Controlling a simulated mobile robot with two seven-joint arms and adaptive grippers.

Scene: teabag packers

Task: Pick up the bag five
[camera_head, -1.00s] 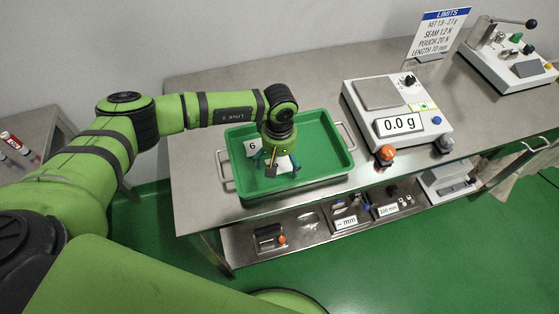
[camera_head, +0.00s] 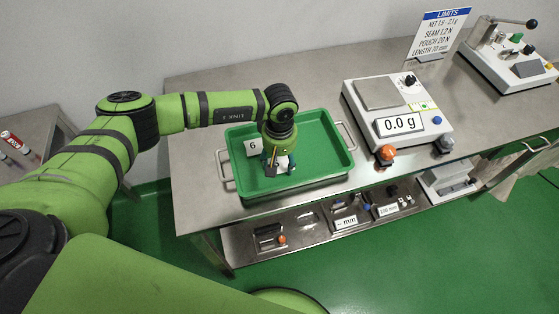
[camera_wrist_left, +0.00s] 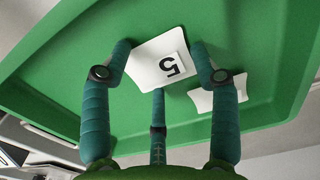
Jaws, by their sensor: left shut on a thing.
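Bag five (camera_wrist_left: 150,58) is a white bag marked 5, between the fingers of my left gripper (camera_wrist_left: 160,72) in the left wrist view. In the head view, my left gripper (camera_head: 278,165) points down inside the green tray (camera_head: 320,173). It is shut on bag five, of which only a little white (camera_head: 282,161) shows among the fingers. The bag is low, by the tray floor; I cannot tell whether it touches it.
A white bag marked 6 (camera_head: 254,147) lies in the tray, left of the gripper. The tray has metal handles and raised walls. A scale (camera_head: 398,112) reading 0.0 g stands to the right, with an orange button (camera_head: 387,152). A limits sign (camera_head: 438,35) stands behind.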

